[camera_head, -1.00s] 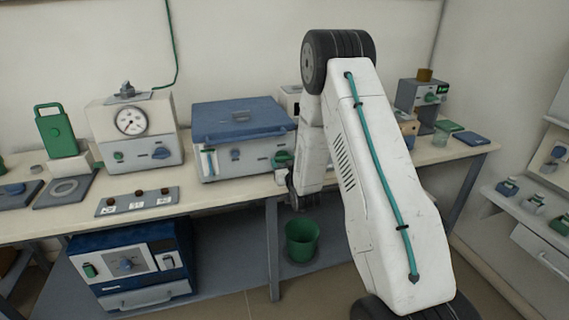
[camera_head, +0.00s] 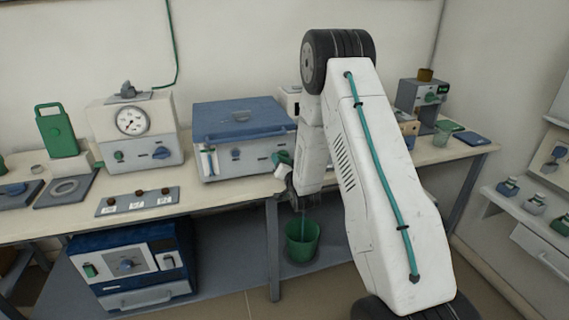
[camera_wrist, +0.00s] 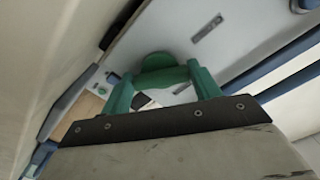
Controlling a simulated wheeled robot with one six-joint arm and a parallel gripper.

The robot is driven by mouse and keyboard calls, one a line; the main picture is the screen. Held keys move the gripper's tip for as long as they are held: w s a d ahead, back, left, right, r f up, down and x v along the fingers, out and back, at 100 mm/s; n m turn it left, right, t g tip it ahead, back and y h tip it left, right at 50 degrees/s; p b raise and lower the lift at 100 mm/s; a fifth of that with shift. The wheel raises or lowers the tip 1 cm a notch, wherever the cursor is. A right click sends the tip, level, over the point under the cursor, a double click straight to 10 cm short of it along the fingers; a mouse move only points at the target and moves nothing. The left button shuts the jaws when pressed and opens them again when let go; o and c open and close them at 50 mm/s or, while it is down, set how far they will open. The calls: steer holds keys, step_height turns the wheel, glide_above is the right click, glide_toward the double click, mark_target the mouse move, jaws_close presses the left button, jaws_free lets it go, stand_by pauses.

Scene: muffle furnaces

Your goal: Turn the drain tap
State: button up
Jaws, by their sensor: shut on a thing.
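The drain tap is at the lower right front of the blue-lidded bath (camera_head: 238,150). In the wrist view, my gripper (camera_wrist: 163,76) has its two green fingers closed around the round green tap handle (camera_wrist: 156,60). In the head view, green parts show at the tap (camera_head: 284,157), just left of my arm, and I cannot tell handle from fingers there. My arm hides the rest of the tap. A thin bluish stream (camera_head: 303,224) shows below it, over the green bucket (camera_head: 302,243) under the bench.
The bench top (camera_head: 225,191) is clear in front of the bath. A blue furnace (camera_head: 130,265) sits below the bench. A side shelf (camera_head: 520,207) is at right.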

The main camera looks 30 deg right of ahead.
steer(key=m, duration=0.6)
steer(key=shift+a, duration=0.1)
steer(key=m, duration=0.5)
steer(key=shift+r, duration=0.1)
steer(key=shift+m, duration=0.4)
steer(key=o, duration=1)
steer(key=v, duration=0.7)
steer(key=shift+s+a, duration=0.2)
steer(key=shift+s, duration=0.2)
